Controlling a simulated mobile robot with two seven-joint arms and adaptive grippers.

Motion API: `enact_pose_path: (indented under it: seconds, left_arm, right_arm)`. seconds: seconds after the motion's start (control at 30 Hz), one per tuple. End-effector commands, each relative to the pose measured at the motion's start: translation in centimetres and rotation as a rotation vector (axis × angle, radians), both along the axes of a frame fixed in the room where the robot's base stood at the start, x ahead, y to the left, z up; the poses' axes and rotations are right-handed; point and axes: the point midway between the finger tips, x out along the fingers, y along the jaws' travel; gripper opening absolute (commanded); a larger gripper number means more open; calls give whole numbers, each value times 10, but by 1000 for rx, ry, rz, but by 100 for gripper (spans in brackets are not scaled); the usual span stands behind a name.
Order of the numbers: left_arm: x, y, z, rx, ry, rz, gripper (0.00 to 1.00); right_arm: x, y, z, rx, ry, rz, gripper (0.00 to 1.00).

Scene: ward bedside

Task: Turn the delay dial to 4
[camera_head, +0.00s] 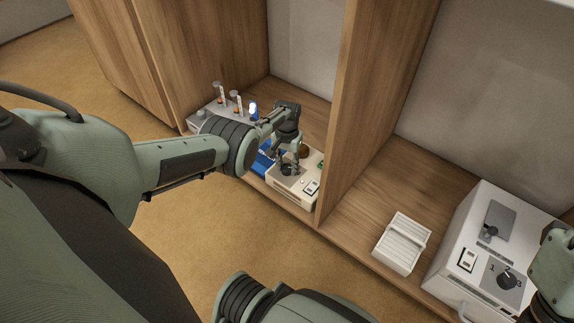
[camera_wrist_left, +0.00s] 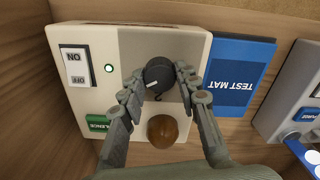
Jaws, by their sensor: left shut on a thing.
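A white control box (camera_head: 291,187) stands in the left bay of the wooden unit. It also shows in the left wrist view (camera_wrist_left: 85,36). A black round dial (camera_wrist_left: 158,76) sits on its grey panel. A short pale mark shows on the dial's lower left side in that view; I cannot read any numbers around it. My left gripper (camera_wrist_left: 160,88) is shut on the dial, one finger on each side. In the head view the left gripper (camera_head: 290,163) reaches down over the box and partly hides the dial. My right gripper is not in view; only part of an arm shows at the right edge.
The box has an ON/OFF switch (camera_wrist_left: 76,66), a lit green lamp (camera_wrist_left: 109,68), a green label (camera_wrist_left: 98,123) and a brown dome (camera_wrist_left: 163,131). A blue test mat (camera_wrist_left: 238,75) lies beside it. A wooden divider (camera_head: 372,90) separates another white machine (camera_head: 470,230) with a numbered dial.

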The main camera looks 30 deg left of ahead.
Motion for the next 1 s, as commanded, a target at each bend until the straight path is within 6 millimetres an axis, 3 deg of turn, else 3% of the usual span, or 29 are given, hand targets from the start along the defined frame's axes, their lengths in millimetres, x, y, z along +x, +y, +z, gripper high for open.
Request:
enact_pose_path:
  seconds: [0.57,0.6,0.7,0.77,1.0]
  left_arm:
    - [-2,-2,-1,-3,5,-32,3]
    - [-2,-2,-1,-3,6,-32,35]
    - [-2,-1,-1,-3,5,-31,48]
    - [-1,-1,-1,-2,5,-31,52]
    - [-1,0,0,0,2,-30,52]
  right_arm:
    - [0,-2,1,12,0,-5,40]
    - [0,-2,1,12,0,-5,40]
    - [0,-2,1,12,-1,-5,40]
    - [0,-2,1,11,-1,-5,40]
    - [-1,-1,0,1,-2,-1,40]
